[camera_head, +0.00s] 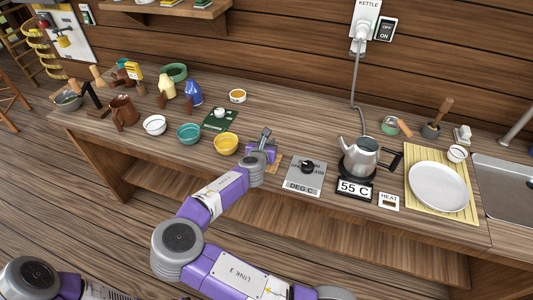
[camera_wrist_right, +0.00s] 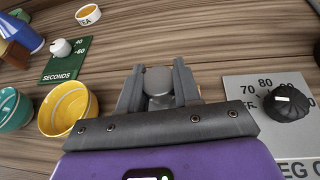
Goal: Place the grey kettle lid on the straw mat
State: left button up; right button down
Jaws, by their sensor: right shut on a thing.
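My right gripper (camera_head: 265,137) is above the counter between the yellow bowl and the temperature dial. It is shut on a small grey piece, which looks like the kettle lid; the lid (camera_wrist_right: 158,86) shows between the two fingers in the right wrist view. A small tan straw mat (camera_head: 277,161) lies under the gripper and is mostly hidden by it. I cannot tell whether the lid touches the mat. The grey kettle (camera_head: 359,158) stands on its dark base to the right. My left gripper is out of view.
The yellow bowl (camera_head: 226,144) and teal bowl (camera_head: 188,133) stand left of the gripper. The dial panel (camera_head: 305,183) is close on its right. A slatted yellow mat (camera_head: 465,208) under a white plate (camera_head: 438,187) lies farther right, beside the sink (camera_head: 505,190).

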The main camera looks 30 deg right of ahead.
jog(key=shift+f+b, duration=0.5)
jog(key=shift+f, duration=1.35)
jog(key=shift+f, duration=0.2)
jog(key=c, duration=0.8)
grip_release()
jog(key=shift+r, duration=0.1)
jog(key=shift+s+a+r, duration=0.1)
jog(key=shift+a+r, duration=0.05)
jog(key=shift+r, duration=0.05)
jog(key=p+v, duration=0.2)
jog(key=v, duration=0.9)
jog(key=shift+s+a+r, duration=0.1)
jog(key=shift+s+a, duration=0.05)
jog(key=shift+s, duration=0.1)
